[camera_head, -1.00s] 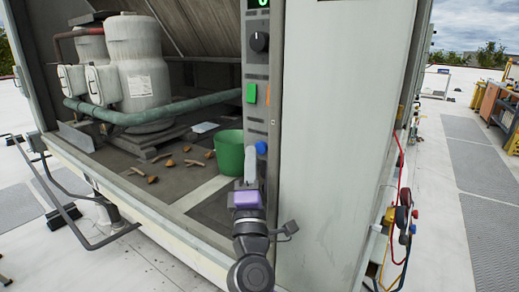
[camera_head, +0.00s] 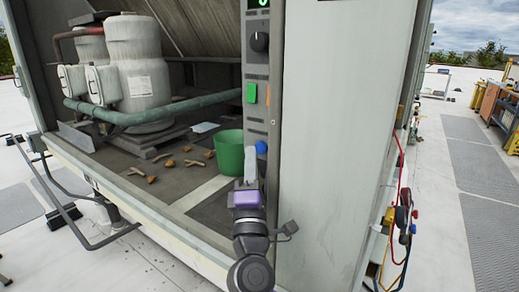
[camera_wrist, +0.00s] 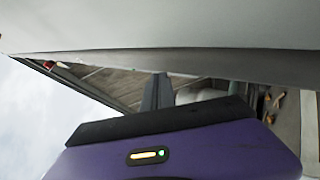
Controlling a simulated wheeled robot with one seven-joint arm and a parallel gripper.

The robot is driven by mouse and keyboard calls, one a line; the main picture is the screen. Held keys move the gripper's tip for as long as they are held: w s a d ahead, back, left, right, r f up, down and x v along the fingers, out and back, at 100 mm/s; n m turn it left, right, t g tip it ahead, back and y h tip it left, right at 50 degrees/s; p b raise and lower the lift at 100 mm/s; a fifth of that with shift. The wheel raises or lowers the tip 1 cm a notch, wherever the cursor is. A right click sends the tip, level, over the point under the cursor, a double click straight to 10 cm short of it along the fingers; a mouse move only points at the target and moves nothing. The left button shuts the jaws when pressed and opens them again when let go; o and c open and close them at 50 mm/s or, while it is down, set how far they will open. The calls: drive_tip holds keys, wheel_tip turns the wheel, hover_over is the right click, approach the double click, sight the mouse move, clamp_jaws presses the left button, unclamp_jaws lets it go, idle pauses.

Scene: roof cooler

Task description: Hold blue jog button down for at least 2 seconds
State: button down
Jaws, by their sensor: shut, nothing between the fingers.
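The blue jog button (camera_head: 261,147) is a small round knob low on the narrow grey control panel (camera_head: 257,75), on the post at the right of the open cabinet. My gripper (camera_head: 250,152) is shut and empty, upright just in front of the panel. Its fingertips are at the button's left side in the head view. I cannot tell whether they touch or press it. In the wrist view, the gripper fingers (camera_wrist: 158,92) show beyond the purple wrist housing, and the button is not visible.
A green bucket (camera_head: 229,150) stands behind my gripper. Loose brown pieces lie on the cabinet floor. A large grey panel (camera_head: 330,140) is close on the right.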

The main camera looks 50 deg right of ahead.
drive_tip(key=shift+d, duration=0.15)
drive_tip(key=shift+d, duration=0.3)
